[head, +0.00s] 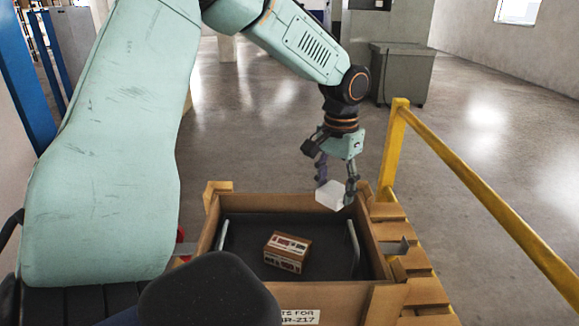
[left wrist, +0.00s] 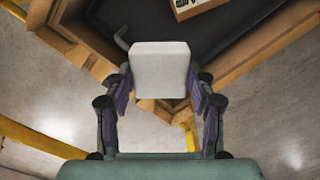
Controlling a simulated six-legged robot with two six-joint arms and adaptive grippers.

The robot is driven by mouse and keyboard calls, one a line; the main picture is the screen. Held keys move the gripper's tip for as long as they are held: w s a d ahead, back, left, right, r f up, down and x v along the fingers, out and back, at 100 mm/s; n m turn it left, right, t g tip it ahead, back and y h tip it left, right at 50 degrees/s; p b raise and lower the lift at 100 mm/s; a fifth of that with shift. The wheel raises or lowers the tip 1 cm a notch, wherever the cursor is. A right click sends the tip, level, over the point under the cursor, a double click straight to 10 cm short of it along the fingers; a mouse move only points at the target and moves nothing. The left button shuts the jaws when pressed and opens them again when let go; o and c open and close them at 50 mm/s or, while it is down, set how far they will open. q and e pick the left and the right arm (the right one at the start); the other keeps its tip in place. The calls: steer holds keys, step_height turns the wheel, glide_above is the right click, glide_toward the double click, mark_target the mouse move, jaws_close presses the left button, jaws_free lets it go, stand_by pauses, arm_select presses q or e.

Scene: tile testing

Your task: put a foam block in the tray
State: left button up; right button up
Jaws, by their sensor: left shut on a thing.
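A white foam block (head: 330,195) is held between the fingers of my left gripper (head: 337,182), which is shut on it. The block also shows in the left wrist view (left wrist: 160,70), between both fingertips. The gripper points down above the back right part of a wooden crate (head: 223,205). A dark tray (head: 245,240) with two light handles lies inside the crate. The held block is above the crate's back right edge area, apart from the tray floor. My right gripper is not in view.
A brown printed box (head: 287,252) sits in the middle of the tray. A yellow railing (head: 480,190) runs close along the right of the crate. Wooden slats (head: 400,240) lie at the crate's right side. A grey cabinet (head: 402,73) stands farther back on open floor.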

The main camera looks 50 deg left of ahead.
mark_target(334, 206)
arm_select(q)
steer(key=shift+w, duration=0.1)
steer(key=f, duration=0.2)
steer(key=s+d+f+b, duration=0.1)
steer(key=f, duration=0.1)
steer(key=shift+d+f, duration=0.1)
steer(key=f, duration=0.3)
steer(key=f+b, duration=0.1)
steer(key=f, duration=0.5)
steer(key=shift+w+a+b, duration=0.3)
steer(key=shift+s+d+f, duration=0.15)
steer(key=shift+s+d, duration=0.05)
steer(key=shift+s, duration=0.05)
steer(key=f, duration=0.3)
steer(key=f+b, duration=0.1)
steer(key=shift+w+a+f, duration=0.15)
steer(key=shift+w+a, duration=0.1)
steer(key=shift+s+d+r, duration=0.1)
steer(key=shift+d+r, duration=0.05)
steer(key=shift+r, duration=0.05)
steer(key=shift+c, duration=0.4)
steer(key=shift+s, duration=0.1)
